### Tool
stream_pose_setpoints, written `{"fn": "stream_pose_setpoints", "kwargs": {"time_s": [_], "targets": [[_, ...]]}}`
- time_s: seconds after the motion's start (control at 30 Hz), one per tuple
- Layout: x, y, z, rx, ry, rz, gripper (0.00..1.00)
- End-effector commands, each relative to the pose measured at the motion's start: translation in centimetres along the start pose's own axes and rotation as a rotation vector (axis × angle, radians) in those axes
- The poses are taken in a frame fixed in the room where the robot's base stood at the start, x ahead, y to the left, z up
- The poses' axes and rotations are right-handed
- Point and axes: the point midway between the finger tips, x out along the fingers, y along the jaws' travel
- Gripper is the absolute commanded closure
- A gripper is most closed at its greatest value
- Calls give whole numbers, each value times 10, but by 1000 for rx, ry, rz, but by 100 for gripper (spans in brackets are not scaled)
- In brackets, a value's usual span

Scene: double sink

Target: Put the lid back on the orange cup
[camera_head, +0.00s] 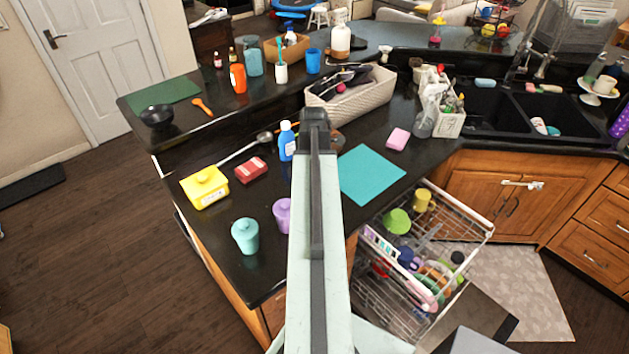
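An orange cup (238,79) stands upright on the raised ledge at the back left, beside a teal cup. Its top is too small for me to tell whether it is open. I cannot make out a loose orange lid. A small brownish-red item (338,141) lies partly hidden behind the dark end of my arm; I cannot tell what it is. My pale arm reaches up through the middle of the view over the lower counter. The dark end of my arm shows well in front of the orange cup, but the gripper's fingers cannot be made out.
A yellow container (205,187), red sponge (250,170), blue bottle (287,142), lidded teal jar (245,236) and purple jar (282,214) crowd the lower counter. A teal mat (368,174) lies bare. An open dishwasher rack (470,232) juts out at right. Dark bowl (157,116) on the ledge.

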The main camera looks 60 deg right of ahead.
Motion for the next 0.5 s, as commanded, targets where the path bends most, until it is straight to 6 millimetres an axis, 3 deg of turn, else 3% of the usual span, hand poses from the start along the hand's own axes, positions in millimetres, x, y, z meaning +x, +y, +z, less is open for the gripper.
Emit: {"fn": "stream_pose_setpoints", "kwargs": {"time_s": [0.43,0.47,0.5], "targets": [[0,0,0,-1,0,0,100],[0,0,0,-1,0,0,66],[0,0,0,-1,0,0,55]]}}
